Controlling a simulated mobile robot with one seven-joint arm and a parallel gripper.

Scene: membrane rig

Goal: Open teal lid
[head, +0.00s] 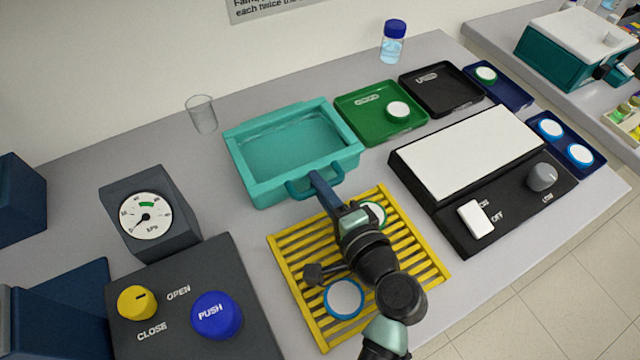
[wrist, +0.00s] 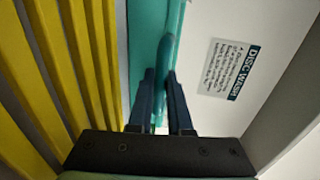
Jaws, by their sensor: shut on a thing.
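A teal box (head: 240,160) stands in the middle of the bench in the head view, with a raised teal frame around a recessed, paler teal top. I cannot tell whether that top is a clear lid or an open inside. A darker teal handle (head: 298,189) sticks out from its front side. My gripper (head: 317,180) is shut on this handle, reaching in from the front. In the wrist view, the fingers of my gripper (wrist: 160,88) stand on both sides of the teal handle bar (wrist: 165,55), beside a white "DISC WASH" label (wrist: 231,70).
A yellow slatted rack (head: 290,275) with white discs lies under my arm. A black device with a white plate (head: 465,155) is to the right, a gauge (head: 146,215) and control panel (head: 200,270) to the left. Green (head: 352,120) and black (head: 440,90) trays and a glass (head: 202,115) stand behind.

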